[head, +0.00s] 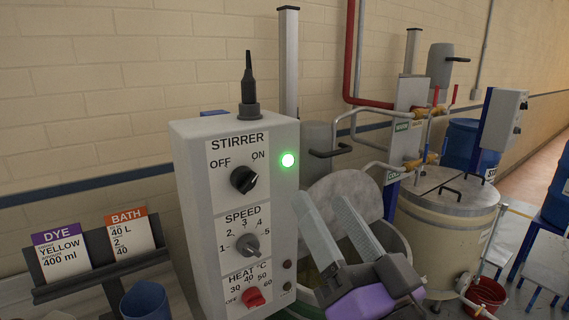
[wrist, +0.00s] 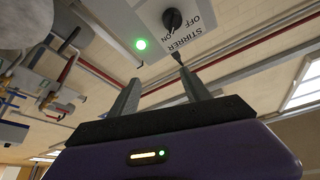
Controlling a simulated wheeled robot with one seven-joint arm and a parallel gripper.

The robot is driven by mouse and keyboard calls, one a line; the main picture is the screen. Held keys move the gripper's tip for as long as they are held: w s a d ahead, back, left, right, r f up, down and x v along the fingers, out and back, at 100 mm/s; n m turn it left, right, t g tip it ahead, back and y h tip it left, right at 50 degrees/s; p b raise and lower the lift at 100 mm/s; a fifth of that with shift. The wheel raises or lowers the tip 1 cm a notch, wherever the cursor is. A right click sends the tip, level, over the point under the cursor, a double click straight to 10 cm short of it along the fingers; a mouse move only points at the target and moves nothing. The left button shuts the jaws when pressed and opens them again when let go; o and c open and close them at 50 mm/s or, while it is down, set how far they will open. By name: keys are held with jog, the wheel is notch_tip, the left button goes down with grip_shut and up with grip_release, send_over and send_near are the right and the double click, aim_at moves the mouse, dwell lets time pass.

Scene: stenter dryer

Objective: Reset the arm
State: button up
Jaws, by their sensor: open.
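My gripper (head: 321,200) is at the lower middle of the head view, in front of a dye vat and just right of the stirrer control box (head: 190,190). Its two grey fingers are spread with nothing between them, and they point up and to the left. In the wrist view my gripper (wrist: 158,78) is open and empty below the tilted panel. The speed knob (head: 249,245) and red heat knob (head: 254,298) are lower on the box.
A rack at the left holds a DYE card (head: 61,254) and a BATH card (head: 130,236). A blue cup (head: 147,301) stands near it. Floor shows at the far right.

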jog(key=s+d+f+m+h, duration=0.1)
jog(key=s+d+f+h, duration=0.15)
jog(key=f, duration=0.35)
jog(key=s+d+f+h, duration=0.2)
jog(key=d+f, duration=0.2)
jog(key=f, duration=0.1)
jog(key=s+d+f+g+h+b, duration=0.2)
jog(key=s+d+f+g, duration=0.1)
jog(key=s+f, duration=1)
jog(key=s+d+f+n+g+h+b, duration=0.1)
jog(key=s+d+f, duration=0.4)
jog(key=s+f, duration=0.8)
jog(key=shift+s+g+h+b, duration=0.5)
jog(key=shift+s+g+h, duration=0.15)
jog(key=shift+s+g, duration=0.4)
